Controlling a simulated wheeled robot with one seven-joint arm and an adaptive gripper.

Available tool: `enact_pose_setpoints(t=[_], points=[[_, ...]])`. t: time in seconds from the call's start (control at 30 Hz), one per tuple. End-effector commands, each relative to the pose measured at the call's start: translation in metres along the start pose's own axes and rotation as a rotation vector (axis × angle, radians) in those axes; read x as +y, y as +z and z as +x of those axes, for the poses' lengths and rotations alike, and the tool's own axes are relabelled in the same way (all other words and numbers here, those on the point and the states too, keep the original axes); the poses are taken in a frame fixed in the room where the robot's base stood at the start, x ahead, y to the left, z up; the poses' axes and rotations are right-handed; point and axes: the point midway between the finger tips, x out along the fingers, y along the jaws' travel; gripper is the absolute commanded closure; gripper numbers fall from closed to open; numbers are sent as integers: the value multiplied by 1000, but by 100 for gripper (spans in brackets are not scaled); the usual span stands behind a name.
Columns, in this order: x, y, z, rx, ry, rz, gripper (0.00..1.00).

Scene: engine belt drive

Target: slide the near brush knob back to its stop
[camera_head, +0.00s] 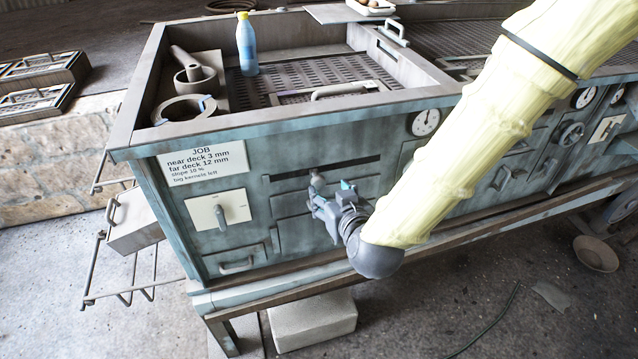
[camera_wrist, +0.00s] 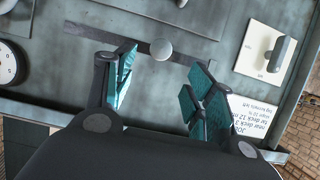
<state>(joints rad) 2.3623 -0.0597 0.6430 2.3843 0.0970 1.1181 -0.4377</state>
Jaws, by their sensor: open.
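The brush knob (camera_head: 317,178) is a small round grey knob at a dark horizontal slot (camera_head: 340,167) in the blue-green front panel. In the wrist view the knob (camera_wrist: 161,49) shows as a pale disc on the dark slot strip (camera_wrist: 95,33), with most of the visible strip to its left. My gripper (camera_head: 332,194) is in front of the panel, just below the knob in the head view. In the wrist view its teal-padded fingers (camera_wrist: 162,82) are spread apart, and the knob lies ahead of the gap between them. I see no contact.
A job sign (camera_head: 203,163) and a switch plate (camera_head: 218,210) are left of the slot. A dial (camera_head: 425,122) is to the right. A blue bottle (camera_head: 246,45) stands on the deck above. A drawer handle (camera_head: 237,265) sticks out low on the panel.

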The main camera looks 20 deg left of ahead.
Motion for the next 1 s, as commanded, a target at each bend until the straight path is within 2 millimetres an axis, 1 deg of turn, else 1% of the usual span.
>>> enact_pose_setpoints(t=[0.17,0.4,0.6,0.8,1.0], points=[[0,-1,17,0,0,0,45],[0,-1,56,0,1,1,45],[0,-1,84,-1,0,1,45],[0,0,102,0,0,0,45],[0,1,106,-1,-1,0,45]])
